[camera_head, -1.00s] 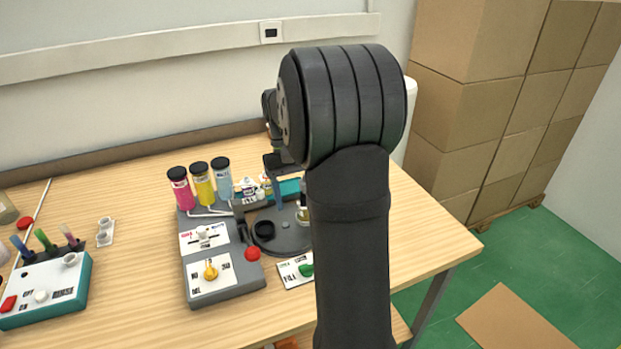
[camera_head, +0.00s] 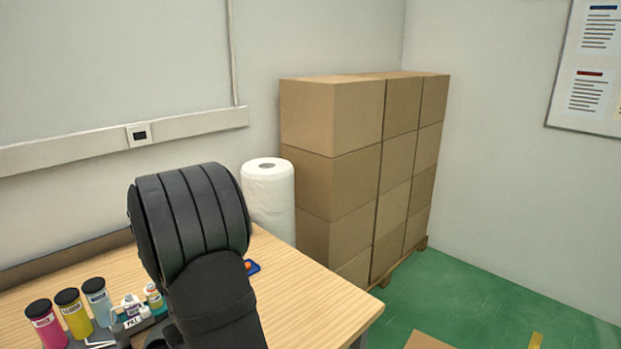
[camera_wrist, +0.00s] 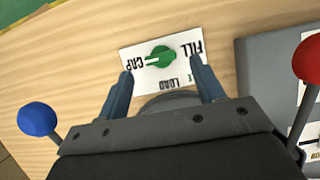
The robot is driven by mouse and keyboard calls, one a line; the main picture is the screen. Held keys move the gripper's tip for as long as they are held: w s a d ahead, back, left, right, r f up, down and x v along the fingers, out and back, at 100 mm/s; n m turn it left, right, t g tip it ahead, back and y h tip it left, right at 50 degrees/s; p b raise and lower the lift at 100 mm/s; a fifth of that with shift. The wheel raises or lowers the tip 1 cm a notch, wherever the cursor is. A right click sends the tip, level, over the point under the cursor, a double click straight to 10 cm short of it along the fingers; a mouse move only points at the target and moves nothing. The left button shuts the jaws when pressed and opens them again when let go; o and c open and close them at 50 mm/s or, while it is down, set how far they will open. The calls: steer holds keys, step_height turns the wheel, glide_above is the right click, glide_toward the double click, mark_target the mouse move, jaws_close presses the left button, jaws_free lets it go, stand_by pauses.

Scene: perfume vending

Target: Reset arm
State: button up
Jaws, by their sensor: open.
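My gripper (camera_wrist: 163,84) shows in the wrist view with its two blue-grey fingers spread apart and nothing between them. Past the fingertips, a white panel marked FILL, CAP and LOAD (camera_wrist: 187,72) lies on the wooden table, with a green knob (camera_wrist: 162,57) on it. I cannot tell how high the fingertips are above the panel. In the head view my dark arm stands at lower centre-left and my gripper is hidden behind it.
A red ball (camera_wrist: 307,58) shows at right and a blue ball (camera_wrist: 37,119) at left. Pink (camera_head: 46,326), yellow (camera_head: 75,316) and light-blue (camera_head: 98,303) bottles stand left of my arm. A paper roll (camera_head: 269,199) and stacked cartons (camera_head: 330,170) stand beyond; the table's right end (camera_head: 315,300) is clear.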

steer(key=shift+x, duration=1.9)
steer(key=shift+w+r, duration=0.1)
steer(key=v, duration=1.7)
steer(key=x, duration=1.7)
steer(key=n+t, duration=0.1)
steer(key=n, duration=0.2)
steer(key=shift+a+h, duration=0.1)
steer(key=shift+h, duration=0.3)
steer(key=n, duration=0.1)
steer(key=n+t, duration=0.1)
steer(key=n, duration=0.1)
steer(key=n+t, duration=0.1)
steer(key=n, duration=0.1)
steer(key=shift+s+h, duration=0.3)
steer(key=n+t, duration=0.1)
steer(key=n, duration=0.1)
steer(key=n+t, duration=0.1)
steer(key=n, duration=0.2)
steer(key=shift+s, duration=0.1)
steer(key=n+t+y, duration=0.1)
steer(key=n, duration=0.3)
steer(key=shift+s, duration=0.1)
